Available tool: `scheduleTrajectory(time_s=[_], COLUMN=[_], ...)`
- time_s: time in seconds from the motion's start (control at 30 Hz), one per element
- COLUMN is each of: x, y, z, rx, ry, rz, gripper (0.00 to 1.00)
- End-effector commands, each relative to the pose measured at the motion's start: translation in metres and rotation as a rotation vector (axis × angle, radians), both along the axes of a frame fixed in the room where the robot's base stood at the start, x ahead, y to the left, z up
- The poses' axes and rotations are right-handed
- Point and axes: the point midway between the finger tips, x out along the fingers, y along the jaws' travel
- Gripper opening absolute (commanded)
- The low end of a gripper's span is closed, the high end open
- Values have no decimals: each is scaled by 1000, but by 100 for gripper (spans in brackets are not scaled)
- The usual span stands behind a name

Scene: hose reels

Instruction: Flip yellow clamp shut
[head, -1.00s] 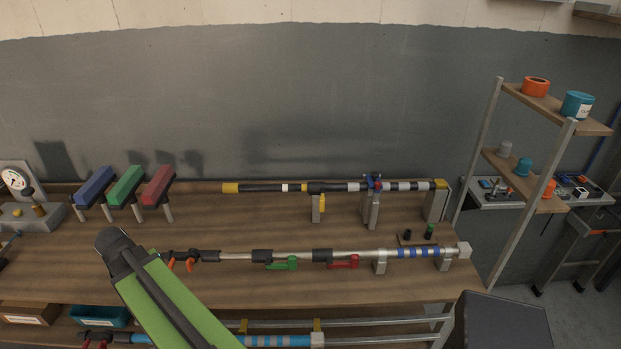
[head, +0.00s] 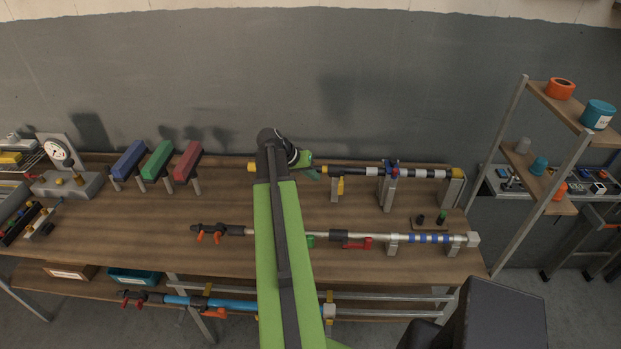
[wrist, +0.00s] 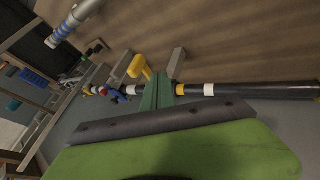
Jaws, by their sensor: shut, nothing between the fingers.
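The yellow clamp's lever (head: 340,186) hangs below the dark back hose (head: 350,172), beside a grey post, in the head view. In the wrist view the yellow lever (wrist: 140,67) sticks out from the hose, close to my fingertips. My gripper (head: 312,172) is at the back hose, left of the yellow lever in the head view. Its green fingers (wrist: 157,90) are together and empty in the wrist view. I cannot tell whether they touch the hose or the lever. The clamp's body on the hose is partly hidden by the fingers in the wrist view.
The front hose (head: 425,238) carries a red lever (head: 358,244) and a green lever (head: 311,241), partly behind my arm. Blue, green and red blocks (head: 157,160) stand on posts at left. A blue-and-red fitting (head: 390,170) sits right of the yellow lever.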

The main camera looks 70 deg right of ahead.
Motion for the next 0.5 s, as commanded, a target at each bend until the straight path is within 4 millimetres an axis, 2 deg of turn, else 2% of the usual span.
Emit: scheduleTrajectory(time_s=[0.03, 0.2, 0.27, 0.5], x=[-4, -16, -30, -52], y=[-7, -24, -25, -31], z=[-19, -46, -34, -34], rx=[1, 0, 0, 0], ry=[0, 0, 0, 0], rz=[-1, -1, -2, 0], gripper=[0, 0, 0, 0])
